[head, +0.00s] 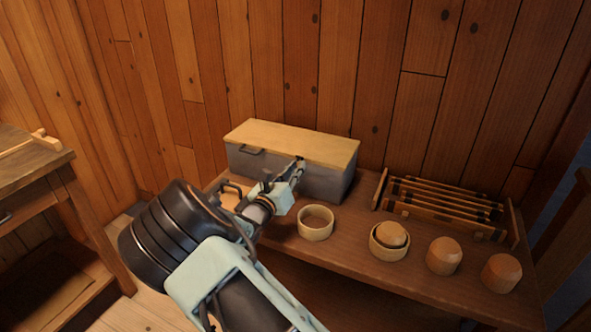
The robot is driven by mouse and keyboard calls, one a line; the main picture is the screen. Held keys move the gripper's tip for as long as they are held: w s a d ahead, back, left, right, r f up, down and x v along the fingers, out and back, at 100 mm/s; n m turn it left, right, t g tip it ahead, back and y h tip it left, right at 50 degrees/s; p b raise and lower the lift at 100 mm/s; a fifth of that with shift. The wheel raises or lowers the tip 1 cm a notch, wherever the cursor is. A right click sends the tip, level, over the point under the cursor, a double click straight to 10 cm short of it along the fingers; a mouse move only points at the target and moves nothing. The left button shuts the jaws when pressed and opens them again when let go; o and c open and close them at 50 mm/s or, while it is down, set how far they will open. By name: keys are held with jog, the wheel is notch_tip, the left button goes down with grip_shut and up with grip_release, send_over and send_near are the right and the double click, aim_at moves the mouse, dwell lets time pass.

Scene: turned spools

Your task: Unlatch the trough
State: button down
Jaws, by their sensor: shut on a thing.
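The trough (245,165) is a grey box with a flat pale wooden lid (290,140). It stands at the back of the bench, against the plank wall, and its lid lies closed. A dark handle (251,151) shows on its front at the left. My gripper (298,168) is at the front of the trough, right of the middle, just below the lid's front edge. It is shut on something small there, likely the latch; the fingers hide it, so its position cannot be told.
On the bench (345,256) stand an empty round wooden bowl (315,231), another bowl (380,250) holding a turned wooden piece (391,235), and two more turned pieces (444,256) (501,272). A slatted rack (445,207) stands at the back right. Another table (40,163) is at left.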

jog(key=shift+m, duration=0.4)
jog(key=m+b, duration=0.1)
jog(key=m, duration=0.1)
jog(key=d+f+m+b, duration=0.1)
jog(key=b, duration=0.1)
jog(key=m+b, duration=0.1)
jog(key=m, duration=0.1)
jog(key=shift+s+d+f+m, duration=0.2)
jog(key=shift+s+f+m, duration=0.05)
jog(key=shift+m, duration=0.05)
jog(key=m+b, duration=0.1)
jog(key=b, duration=0.1)
jog(key=f+m+b, duration=0.1)
jog(key=m+b, duration=0.1)
jog(key=shift+s+d+m, duration=0.1)
jog(key=shift+d+m, duration=0.1)
jog(key=shift+m, duration=0.1)
jog(key=shift+m+b, duration=0.6)
jog(key=shift+b, duration=0.1)
jog(key=c, duration=1.9)
grip_release()
jog(key=shift+c, duration=0.2)
jog(key=shift+s, duration=0.1)
